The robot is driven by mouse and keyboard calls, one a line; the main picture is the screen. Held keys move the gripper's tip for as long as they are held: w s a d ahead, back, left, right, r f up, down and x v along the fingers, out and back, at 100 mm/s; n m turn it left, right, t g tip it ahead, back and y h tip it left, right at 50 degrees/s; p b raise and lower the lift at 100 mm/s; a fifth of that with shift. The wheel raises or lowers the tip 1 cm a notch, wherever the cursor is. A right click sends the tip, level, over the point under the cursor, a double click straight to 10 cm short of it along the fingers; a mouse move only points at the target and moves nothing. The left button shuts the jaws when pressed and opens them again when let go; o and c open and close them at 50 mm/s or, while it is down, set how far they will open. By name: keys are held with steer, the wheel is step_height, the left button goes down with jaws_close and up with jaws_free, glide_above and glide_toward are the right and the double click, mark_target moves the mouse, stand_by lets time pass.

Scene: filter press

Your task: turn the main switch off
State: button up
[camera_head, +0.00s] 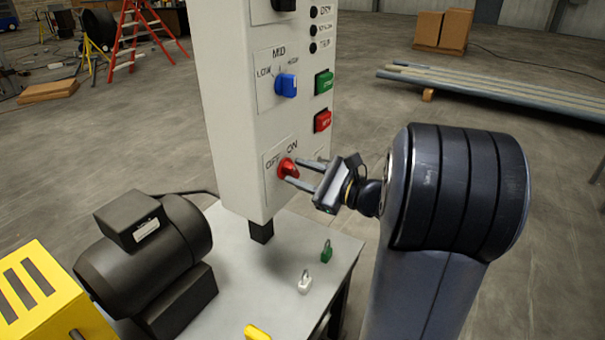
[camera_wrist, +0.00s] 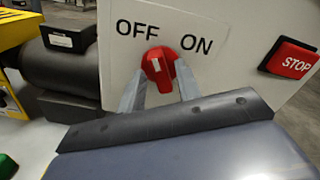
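The main switch is a red rotary knob (camera_head: 287,168) low on the front of the grey control panel. It also shows in the wrist view (camera_wrist: 159,67), below the printed words OFF on the left and ON on the right. A pale mark shows on its face; I cannot tell surely which word it points at. My gripper (camera_head: 291,168) is at the panel with its two fingers apart, one on each side of the knob. In the wrist view the fingers (camera_wrist: 159,82) flank the knob closely, with no clear grip on it.
A red STOP button (camera_wrist: 292,59) is to the right of the knob. A blue selector (camera_head: 286,84) and a green button (camera_head: 323,82) are higher on the panel (camera_head: 225,120). A black motor (camera_head: 150,250) and small padlocks (camera_head: 305,282) are on the table below.

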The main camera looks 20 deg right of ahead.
jaws_close()
steer(key=shift+f+n+b, duration=0.3)
steer(key=shift+n+b, duration=0.3)
steer(key=shift+b, duration=0.55)
steer(key=shift+n+b, duration=0.6)
steer(key=shift+b, duration=0.25)
steer(key=shift+r+n+b, duration=0.2)
steer(key=shift+n+b, duration=0.2)
steer(key=shift+o, duration=0.8)
jaws_free()
steer(key=shift+s, duration=0.1)
